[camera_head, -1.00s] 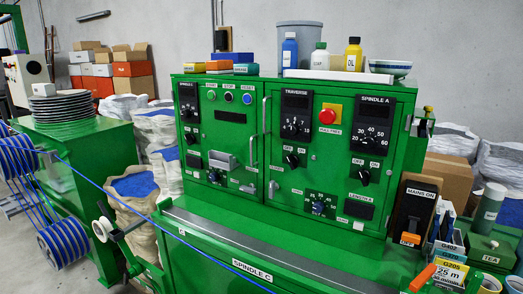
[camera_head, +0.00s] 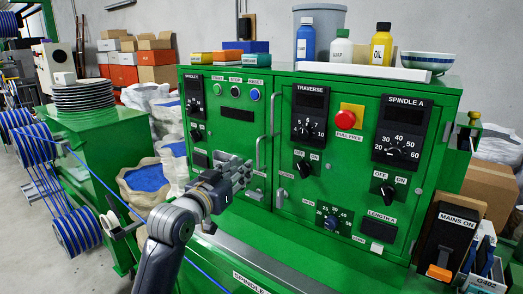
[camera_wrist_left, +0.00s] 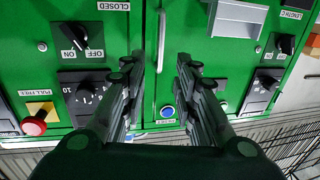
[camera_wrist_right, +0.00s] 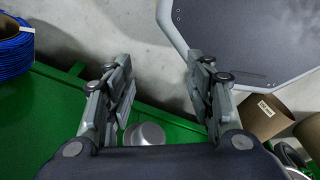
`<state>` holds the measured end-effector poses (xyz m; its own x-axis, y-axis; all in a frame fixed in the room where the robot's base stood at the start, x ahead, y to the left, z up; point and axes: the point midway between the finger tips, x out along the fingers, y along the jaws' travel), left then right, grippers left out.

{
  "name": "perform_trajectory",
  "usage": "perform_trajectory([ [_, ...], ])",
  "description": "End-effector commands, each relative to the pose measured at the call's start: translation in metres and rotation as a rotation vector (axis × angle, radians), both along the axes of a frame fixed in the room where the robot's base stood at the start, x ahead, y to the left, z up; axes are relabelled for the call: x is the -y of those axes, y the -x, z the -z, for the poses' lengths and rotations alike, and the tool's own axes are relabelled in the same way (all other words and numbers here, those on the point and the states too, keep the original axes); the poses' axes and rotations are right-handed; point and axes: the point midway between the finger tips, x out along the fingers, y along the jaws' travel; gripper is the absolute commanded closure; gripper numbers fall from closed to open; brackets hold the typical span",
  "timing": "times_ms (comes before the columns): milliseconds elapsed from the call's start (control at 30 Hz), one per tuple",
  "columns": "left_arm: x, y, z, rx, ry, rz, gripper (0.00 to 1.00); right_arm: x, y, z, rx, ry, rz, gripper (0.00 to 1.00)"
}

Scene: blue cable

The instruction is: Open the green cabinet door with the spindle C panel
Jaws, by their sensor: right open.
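The green cabinet (camera_head: 225,148) stands ahead with both doors shut. Its left door carries the spindle C panel (camera_head: 194,97), partly cut off from sight by my left arm lower down. A metal handle (camera_head: 258,154) is near that door's right edge. My left gripper (camera_head: 243,172) is in front of this door's lower part. In the left wrist view, upside down, its fingers (camera_wrist_left: 160,62) are apart and a vertical handle (camera_wrist_left: 161,40) shows between them; I cannot tell if they touch it. My right gripper (camera_wrist_right: 160,72) is open and empty, outside the head view.
The right door has a red button (camera_head: 348,117) and the spindle A panel (camera_head: 401,131). Bottles (camera_head: 381,45) and a bowl (camera_head: 427,61) stand on top. A blue cable (camera_head: 95,172) runs low past the front. A round metal object (camera_wrist_right: 146,133) is below my right gripper.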

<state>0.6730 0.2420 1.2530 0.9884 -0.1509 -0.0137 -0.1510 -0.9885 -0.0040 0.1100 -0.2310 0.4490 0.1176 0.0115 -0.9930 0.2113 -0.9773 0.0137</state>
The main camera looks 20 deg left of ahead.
Motion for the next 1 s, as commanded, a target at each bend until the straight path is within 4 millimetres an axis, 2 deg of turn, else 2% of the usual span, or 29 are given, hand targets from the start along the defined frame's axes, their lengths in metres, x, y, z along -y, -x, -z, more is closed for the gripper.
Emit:
perform_trajectory([
  [167, 0.001, -0.011, -0.007, 0.011, 0.004, 0.001, 0.72, 0.006, 0.019, -0.003, -0.028, 0.007, -0.001, 0.51],
  [367, 0.006, -0.041, -0.009, 0.009, 0.004, 0.001, 0.72, 0.007, 0.037, -0.013, -0.054, 0.010, -0.001, 0.51],
  [533, 0.010, -0.068, -0.008, 0.009, 0.003, 0.001, 0.72, 0.006, 0.032, -0.021, -0.047, 0.009, -0.001, 0.51],
  [700, 0.014, -0.090, -0.007, 0.009, 0.002, 0.002, 0.72, 0.005, 0.017, -0.028, -0.024, 0.007, -0.003, 0.51],
  [800, 0.015, -0.098, -0.006, 0.009, 0.003, 0.001, 0.72, 0.005, 0.012, -0.031, -0.015, 0.006, -0.003, 0.51],
  [1000, 0.016, -0.106, -0.005, 0.009, 0.001, 0.001, 0.72, 0.005, 0.014, -0.032, -0.019, 0.007, -0.002, 0.51],
])
